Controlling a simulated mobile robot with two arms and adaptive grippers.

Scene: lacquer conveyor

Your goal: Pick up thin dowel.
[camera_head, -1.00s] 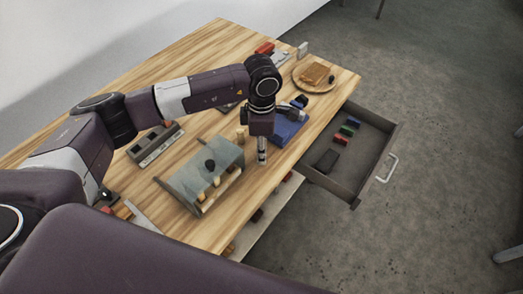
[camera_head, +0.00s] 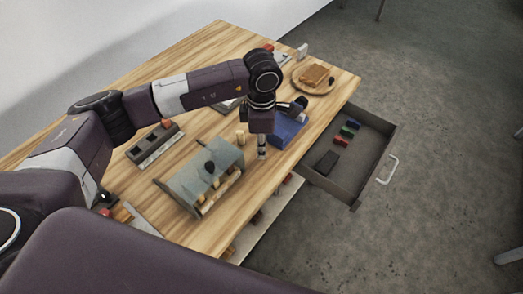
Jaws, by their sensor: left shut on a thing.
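My left gripper (camera_head: 262,152) points down over the front part of the wooden table, right of the grey rack. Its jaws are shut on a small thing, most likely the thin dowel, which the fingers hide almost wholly. A short pale wooden dowel (camera_head: 240,137) stands on the table just left of the gripper, apart from it. The grey rack (camera_head: 190,183) has several wooden pegs along its front side and a dark knob on top. My right gripper is not in view.
A blue box (camera_head: 287,132) stands close behind and right of the gripper. A round wooden plate (camera_head: 314,87) holds a brown block. A slotted dark tray (camera_head: 155,146) lies left. An open drawer (camera_head: 368,172) with several small blocks juts out at right.

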